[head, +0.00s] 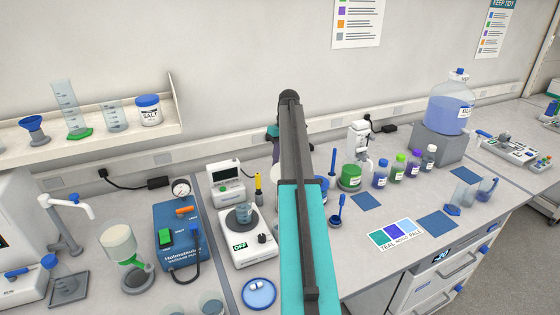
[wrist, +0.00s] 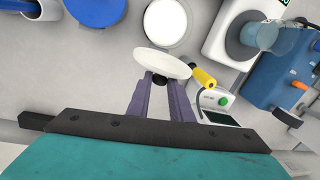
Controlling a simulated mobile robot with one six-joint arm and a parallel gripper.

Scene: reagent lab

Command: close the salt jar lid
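A jar labelled SALT (head: 149,110) stands upright on the shelf at the left of the head view, with a blue top. In the wrist view my gripper (wrist: 160,82) has its two purple fingers drawn together at a small dark part under a round white disc (wrist: 153,64), which looks like a lid held by its knob. Just beyond the disc is a round, pale, open-looking vessel (wrist: 166,22), apart from it in the picture; its label is not visible. My arm hides this area in the head view.
A round blue thing (wrist: 95,8) lies beside the pale vessel.

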